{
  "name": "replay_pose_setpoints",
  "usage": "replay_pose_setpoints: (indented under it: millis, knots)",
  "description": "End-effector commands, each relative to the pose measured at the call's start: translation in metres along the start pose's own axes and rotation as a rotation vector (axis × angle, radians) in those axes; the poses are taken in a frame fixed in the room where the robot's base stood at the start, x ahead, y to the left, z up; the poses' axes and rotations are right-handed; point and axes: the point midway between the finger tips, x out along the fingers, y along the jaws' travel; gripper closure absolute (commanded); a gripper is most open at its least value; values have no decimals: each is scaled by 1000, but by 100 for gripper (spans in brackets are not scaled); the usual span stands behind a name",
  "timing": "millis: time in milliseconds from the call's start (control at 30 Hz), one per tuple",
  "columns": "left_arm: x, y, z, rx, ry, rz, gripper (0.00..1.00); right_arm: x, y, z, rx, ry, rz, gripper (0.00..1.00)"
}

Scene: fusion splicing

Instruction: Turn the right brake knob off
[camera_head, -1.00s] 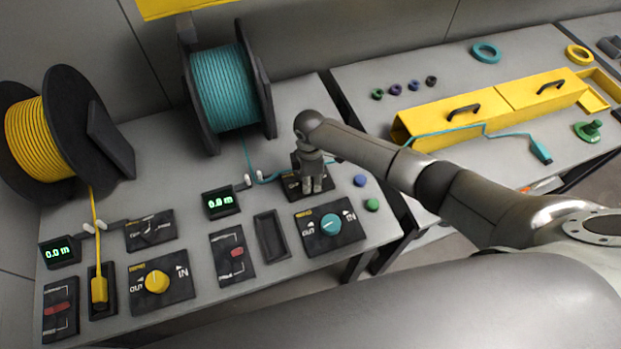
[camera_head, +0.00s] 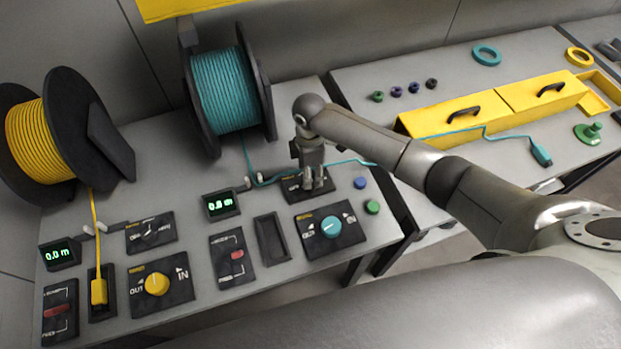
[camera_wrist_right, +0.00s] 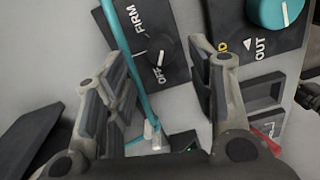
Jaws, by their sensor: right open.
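The right brake knob (camera_wrist_right: 170,50) is a small black dial with a white mark, on a black panel lettered FIRM and OFF. The mark's white end sits on the side facing the OFF lettering in the right wrist view; its exact setting is hard to tell. My right gripper (camera_wrist_right: 158,72) is open, with its fingers on either side of the panel and the knob between and beyond them, apparently not touched. In the head view my right gripper (camera_head: 314,186) points down over the brake panel (camera_head: 299,196) and hides the knob. My left gripper is not in view.
The teal IN/OUT knob (camera_head: 331,226), a display (camera_head: 221,204), a blue button (camera_head: 360,182) and a green button (camera_head: 372,207) are nearby. The teal spool (camera_head: 224,90) stands behind.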

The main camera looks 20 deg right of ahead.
Motion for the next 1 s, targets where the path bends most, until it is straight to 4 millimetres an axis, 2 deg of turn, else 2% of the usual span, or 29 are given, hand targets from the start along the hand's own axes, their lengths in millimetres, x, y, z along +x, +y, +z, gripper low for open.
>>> replay_pose_setpoints:
  millis: [100,333,500,1000]
  knots:
    - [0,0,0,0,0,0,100,-27,1,0,0,0,3,49]
    - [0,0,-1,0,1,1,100,-58,0,0,1,0,1,49]
    - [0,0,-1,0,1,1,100,-66,0,0,0,-1,0,49]
    - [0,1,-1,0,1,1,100,-65,0,0,1,-1,-1,49]
